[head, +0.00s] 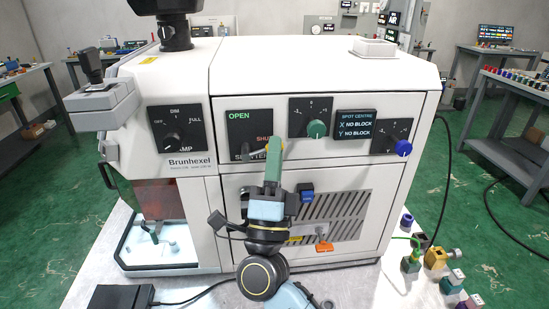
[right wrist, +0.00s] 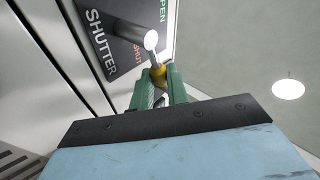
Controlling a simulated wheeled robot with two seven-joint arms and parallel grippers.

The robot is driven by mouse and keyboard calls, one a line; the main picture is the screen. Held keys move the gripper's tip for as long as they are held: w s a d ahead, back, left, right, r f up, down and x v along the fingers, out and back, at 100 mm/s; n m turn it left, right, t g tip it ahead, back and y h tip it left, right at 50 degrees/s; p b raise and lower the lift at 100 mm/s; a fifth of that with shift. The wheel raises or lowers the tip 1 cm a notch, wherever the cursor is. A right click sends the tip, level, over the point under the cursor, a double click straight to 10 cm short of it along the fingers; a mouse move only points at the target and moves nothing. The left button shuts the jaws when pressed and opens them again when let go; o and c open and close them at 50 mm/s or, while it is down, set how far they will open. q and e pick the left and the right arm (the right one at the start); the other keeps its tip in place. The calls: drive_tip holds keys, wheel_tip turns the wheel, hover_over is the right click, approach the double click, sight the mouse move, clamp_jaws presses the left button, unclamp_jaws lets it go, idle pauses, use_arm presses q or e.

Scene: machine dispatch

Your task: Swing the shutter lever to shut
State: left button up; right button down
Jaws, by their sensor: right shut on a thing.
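The shutter panel (head: 236,117) is a black plate on the machine's front, with a green OPEN at upper left, a red SHUT at right and SHUTTER along the bottom. It also shows, turned, in the right wrist view (right wrist: 102,42). The shutter lever has a grey shaft with a bright round end (right wrist: 151,40) and a yellow part (right wrist: 158,73). My right gripper (head: 274,147) is in front of the panel by the red SHUT, its green fingers (right wrist: 160,86) shut on the lever's yellow part. The gripper partly hides the lever and lettering in the head view. My left gripper is not in view.
Right of the panel are a green knob (head: 316,129), a spot centre display (head: 355,124) and a blue knob (head: 403,148). A striped vent (head: 345,213) lies below. Several small coloured blocks (head: 436,259) stand at the table's right. A black box (head: 122,298) lies at front left.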

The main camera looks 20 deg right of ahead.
drive_tip(key=shift+f+m+g+h, duration=0.1)
drive_tip(key=shift+m+g+h, duration=0.2)
drive_tip(key=shift+g+h, duration=0.1)
drive_tip(key=c, duration=1.6)
unclamp_jaws()
drive_tip(key=shift+c, duration=0.2)
drive_tip(key=b+v, duration=0.3)
drive_tip(key=v, duration=1)
drive_tip(key=shift+s+f, duration=0.1)
drive_tip(key=shift+f, duration=0.05)
